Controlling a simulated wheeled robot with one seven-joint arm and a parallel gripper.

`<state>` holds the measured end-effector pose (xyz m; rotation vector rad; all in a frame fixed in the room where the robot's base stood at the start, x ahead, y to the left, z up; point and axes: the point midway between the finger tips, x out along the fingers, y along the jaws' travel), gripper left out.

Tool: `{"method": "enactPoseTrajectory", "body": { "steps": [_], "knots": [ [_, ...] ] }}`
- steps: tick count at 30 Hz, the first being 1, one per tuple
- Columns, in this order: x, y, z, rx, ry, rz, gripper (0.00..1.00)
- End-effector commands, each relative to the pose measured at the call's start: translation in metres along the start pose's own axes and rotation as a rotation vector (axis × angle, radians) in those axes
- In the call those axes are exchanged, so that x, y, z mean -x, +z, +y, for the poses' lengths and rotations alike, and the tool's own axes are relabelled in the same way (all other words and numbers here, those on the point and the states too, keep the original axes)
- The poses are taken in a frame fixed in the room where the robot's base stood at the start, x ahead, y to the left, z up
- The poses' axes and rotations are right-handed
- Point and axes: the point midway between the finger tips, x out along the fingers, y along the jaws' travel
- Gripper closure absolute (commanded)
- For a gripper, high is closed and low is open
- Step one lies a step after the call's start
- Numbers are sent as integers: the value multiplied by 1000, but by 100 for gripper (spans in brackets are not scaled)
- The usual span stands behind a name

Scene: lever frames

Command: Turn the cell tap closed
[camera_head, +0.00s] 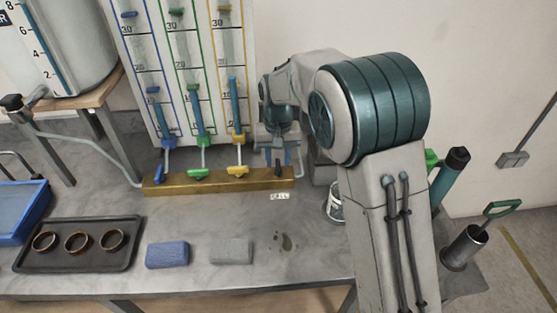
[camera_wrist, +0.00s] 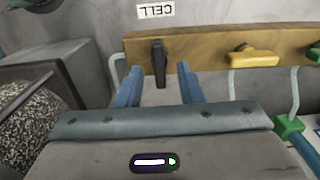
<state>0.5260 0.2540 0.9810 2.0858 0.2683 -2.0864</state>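The cell tap is a black lever handle (camera_wrist: 159,58) on the face of a brown bar, beside a white "CELL" label (camera_wrist: 155,11) that appears upside down in the wrist view. The lever stands across the bar's length. My gripper (camera_wrist: 158,80) is open, with one blue finger on each side of the lever and a visible gap to each. In the head view the lever (camera_head: 278,172) shows small at the bar's right end, above the label (camera_head: 280,196).
Green (camera_head: 198,174) and yellow (camera_head: 237,170) taps sit left along the bar (camera_head: 170,187), their handles lying along it. A gauge board (camera_head: 180,60) stands behind. A tray with rings (camera_head: 78,264) and two sponges lie in front. A granular-filled container (camera_wrist: 38,115) shows in the wrist view.

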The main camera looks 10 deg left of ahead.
Motion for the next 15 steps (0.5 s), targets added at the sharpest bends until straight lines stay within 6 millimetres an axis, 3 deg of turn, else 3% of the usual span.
{"method": "enactPoseTrajectory", "body": {
  "steps": [6,14,15],
  "knots": [
    [-14,0,1,-1,0,1,66],
    [-15,0,1,-1,0,1,66],
    [-15,0,1,-1,0,1,78]
  ]
}}
